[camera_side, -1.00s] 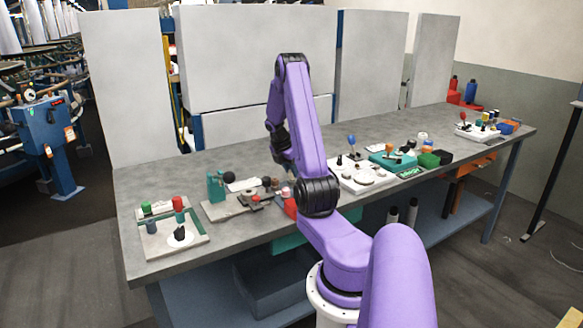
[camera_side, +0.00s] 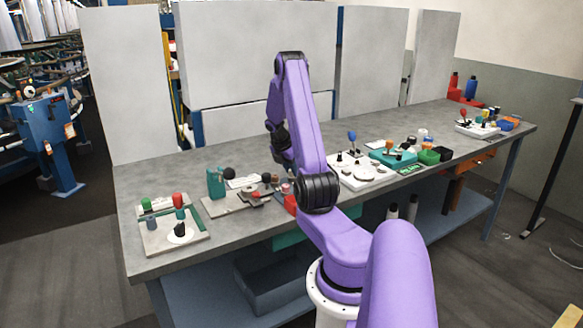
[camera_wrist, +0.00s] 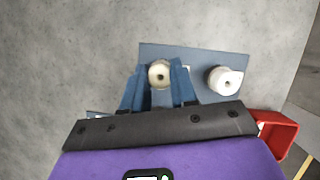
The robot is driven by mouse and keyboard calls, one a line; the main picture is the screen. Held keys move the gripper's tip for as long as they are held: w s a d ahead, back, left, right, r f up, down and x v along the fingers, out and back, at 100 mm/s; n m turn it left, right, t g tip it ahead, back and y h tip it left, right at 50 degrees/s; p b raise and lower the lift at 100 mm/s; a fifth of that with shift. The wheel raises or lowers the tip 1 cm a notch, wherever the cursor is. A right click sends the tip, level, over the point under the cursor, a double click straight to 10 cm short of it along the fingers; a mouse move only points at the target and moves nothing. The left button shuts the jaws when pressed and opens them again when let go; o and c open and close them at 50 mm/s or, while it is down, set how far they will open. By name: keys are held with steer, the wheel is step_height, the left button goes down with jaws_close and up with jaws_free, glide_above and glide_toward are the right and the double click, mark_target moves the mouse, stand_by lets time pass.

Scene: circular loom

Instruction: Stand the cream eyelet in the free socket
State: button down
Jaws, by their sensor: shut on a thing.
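In the wrist view, the cream eyelet (camera_wrist: 159,73) sits between the two blue fingers of my gripper (camera_wrist: 160,68), which is shut on it. I see it end-on, with a dark hole in its middle. It is over the blue-grey plate (camera_wrist: 210,56); I cannot tell whether it touches the plate or is above it. The socket beneath is hidden. A second, whiter eyelet (camera_wrist: 224,80) stands on the plate to the right, apart from my gripper. In the side view, my arm hides the gripper and the held eyelet.
A red open bin (camera_wrist: 279,130) is close by on the right in the wrist view. Grey bench top surrounds the plate. In the side view, a board with a green block (camera_side: 215,183) is left of my arm and a white board (camera_side: 360,172) is right.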

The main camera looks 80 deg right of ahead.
steer(key=c, duration=0.8)
jaws_free()
steer(key=v, duration=1.7)
steer(key=shift+r, duration=0.25)
